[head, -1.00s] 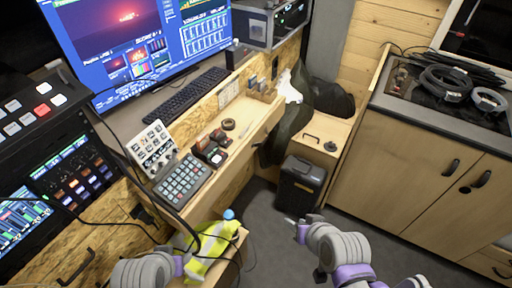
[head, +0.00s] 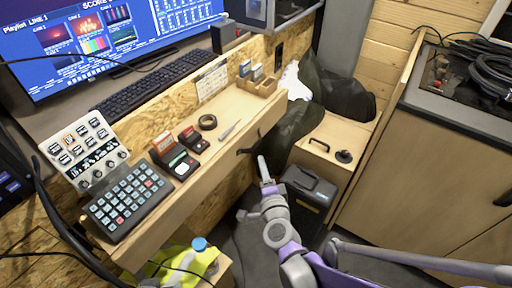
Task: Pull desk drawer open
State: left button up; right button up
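The desk (head: 222,165) runs diagonally from lower left to the middle, with a pale wooden front edge. A dark handle (head: 248,151) sits on that front near its far right end. The drawer behind it looks flush, though its seams are hard to make out. My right gripper (head: 263,170) points up at the handle from below, its tip just below and right of it. I cannot tell whether it touches the handle. The fingers are seen nearly edge-on, so their opening is unclear. My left gripper is out of view.
A keypad (head: 128,198), card readers (head: 178,162) and a tape roll (head: 208,122) lie on the desk. A black case (head: 309,188) stands close behind my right arm. A yellow vest with a blue-capped bottle (head: 199,244) is at the bottom. A cabinet (head: 420,170) is on the right.

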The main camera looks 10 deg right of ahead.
jog(key=w+f+b, duration=0.1)
jog(key=w, duration=0.8)
jog(key=shift+w+f, duration=0.15)
jog(key=shift+w, duration=0.15)
grip_shut()
dwell(1.0)
